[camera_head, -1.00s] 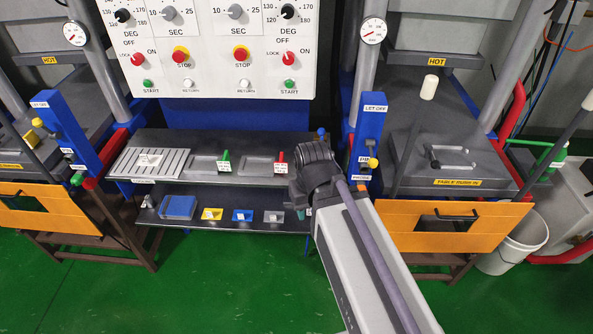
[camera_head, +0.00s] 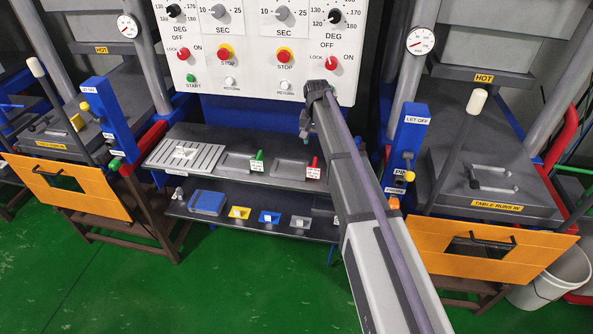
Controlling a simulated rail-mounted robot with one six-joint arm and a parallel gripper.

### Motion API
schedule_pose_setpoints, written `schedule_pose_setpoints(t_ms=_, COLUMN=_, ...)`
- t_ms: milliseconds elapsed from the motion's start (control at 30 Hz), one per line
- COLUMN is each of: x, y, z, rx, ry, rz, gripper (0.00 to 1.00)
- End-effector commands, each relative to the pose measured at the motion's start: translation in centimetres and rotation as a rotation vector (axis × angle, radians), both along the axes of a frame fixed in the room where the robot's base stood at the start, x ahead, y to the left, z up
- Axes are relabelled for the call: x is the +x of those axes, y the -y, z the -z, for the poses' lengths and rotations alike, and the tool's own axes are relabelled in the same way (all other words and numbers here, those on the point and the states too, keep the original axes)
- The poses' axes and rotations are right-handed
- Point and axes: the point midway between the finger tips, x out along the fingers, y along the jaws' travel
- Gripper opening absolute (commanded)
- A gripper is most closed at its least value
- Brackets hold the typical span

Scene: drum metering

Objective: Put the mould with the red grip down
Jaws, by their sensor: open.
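The mould with the red grip (camera_head: 292,168) is a dark flat plate lying on the upper shelf, at its right part. Its red grip (camera_head: 315,162) stands up at the right end with a white tag in front. A similar mould with a green grip (camera_head: 237,163) lies to its left. My gripper (camera_head: 303,132) is open and empty above the shelf, in front of the control panel. It is apart from the red-grip mould. The arm partly hides its jaws.
A slotted grey plate (camera_head: 205,157) lies at the upper shelf's left. The lower shelf (camera_head: 220,224) holds a blue block (camera_head: 208,202) and several small coloured trays. Presses with orange guards (camera_head: 430,240) stand on both sides. The control panel (camera_head: 250,60) rises behind the shelves.

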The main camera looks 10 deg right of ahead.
Motion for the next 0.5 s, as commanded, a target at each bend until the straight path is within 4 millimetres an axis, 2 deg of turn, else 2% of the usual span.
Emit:
schedule_pose_setpoints(t_ms=267, x=-0.1, y=0.0, z=5.5, rx=0.000, ry=0.000, rz=-0.002, gripper=0.45)
schedule_pose_setpoints(t_ms=500, x=-0.1, y=0.1, z=6.0, rx=0.000, ry=0.000, rz=-0.003, gripper=0.45)
